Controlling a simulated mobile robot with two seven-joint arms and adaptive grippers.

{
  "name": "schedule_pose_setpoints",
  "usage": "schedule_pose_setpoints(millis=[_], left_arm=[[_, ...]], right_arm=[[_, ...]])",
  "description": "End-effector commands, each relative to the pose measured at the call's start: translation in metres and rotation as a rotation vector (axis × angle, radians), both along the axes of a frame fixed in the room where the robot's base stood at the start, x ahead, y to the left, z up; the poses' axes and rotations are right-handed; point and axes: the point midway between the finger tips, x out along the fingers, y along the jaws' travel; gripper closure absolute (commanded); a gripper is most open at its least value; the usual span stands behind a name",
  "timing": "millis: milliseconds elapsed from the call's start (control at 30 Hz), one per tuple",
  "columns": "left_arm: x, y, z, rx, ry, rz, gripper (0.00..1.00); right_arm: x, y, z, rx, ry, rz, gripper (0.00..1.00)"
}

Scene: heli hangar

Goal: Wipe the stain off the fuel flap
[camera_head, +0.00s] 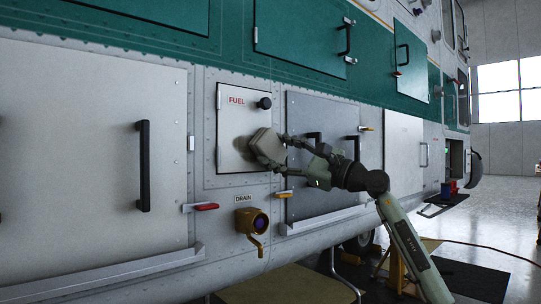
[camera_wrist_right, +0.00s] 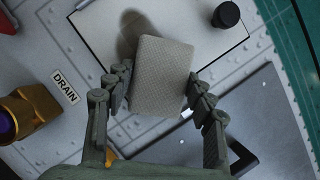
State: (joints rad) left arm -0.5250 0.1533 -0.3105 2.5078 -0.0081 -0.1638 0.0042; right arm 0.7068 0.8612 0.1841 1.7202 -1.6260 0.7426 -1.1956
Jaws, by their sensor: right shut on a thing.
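The fuel flap (camera_head: 235,112) is a pale panel with a red FUEL label and a black knob, and it is closed in the helicopter's side. It also shows at the top of the right wrist view (camera_wrist_right: 195,18). A dark brownish stain (camera_head: 240,143) lies on its lower part, and it shows in the right wrist view (camera_wrist_right: 130,27) partly behind the pad. My right gripper (camera_head: 270,146) is shut on a grey-beige wiping pad (camera_wrist_right: 155,72), held in front of the flap's lower right. I cannot tell if the pad touches the flap. My left gripper is not in view.
A drain fitting (camera_head: 252,222) with a yellow handle sticks out below the flap. A grey panel (camera_head: 315,180) with black handles lies right of it, and a large handled door (camera_head: 85,150) lies left. A red latch (camera_head: 205,206) protrudes at lower left.

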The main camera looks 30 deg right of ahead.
Motion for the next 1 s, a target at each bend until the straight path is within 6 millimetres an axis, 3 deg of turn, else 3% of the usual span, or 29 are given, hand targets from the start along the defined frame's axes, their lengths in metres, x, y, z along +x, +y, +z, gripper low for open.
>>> schedule_pose_setpoints(millis=[233, 1000], left_arm=[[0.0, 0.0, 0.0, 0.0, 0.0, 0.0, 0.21], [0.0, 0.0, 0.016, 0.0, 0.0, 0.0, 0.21]], right_arm=[[0.002, 0.001, 0.001, -0.002, 0.0, 0.0, 0.69], [-0.006, 0.053, 0.001, -0.003, 0.002, 0.002, 0.69]])
